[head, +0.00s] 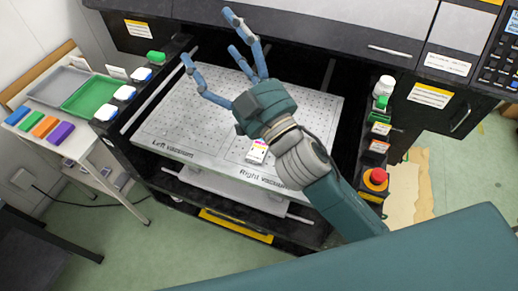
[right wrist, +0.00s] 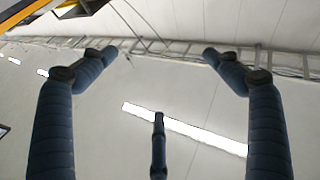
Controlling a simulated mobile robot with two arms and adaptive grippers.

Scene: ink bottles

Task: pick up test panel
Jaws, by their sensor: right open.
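I cannot make out with certainty which thing is the test panel. The perforated light-grey plate (head: 190,115), marked Left vacuum and Right vacuum, lies in the machine in the head view. My right gripper (head: 217,42) is above the plate's far part, with its three fingers spread and empty. Its hand and forearm hide part of the plate. In the right wrist view the open fingers (right wrist: 158,85) point at the ceiling and wall, with nothing between them. My left gripper is not in view.
A small white bottle (head: 257,151) with a magenta top stands on the plate beside my right wrist. Bottles and a red emergency button (head: 375,178) line the machine's right edge. A side table at left holds a grey tray (head: 58,84), a green tray (head: 90,95) and coloured blocks.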

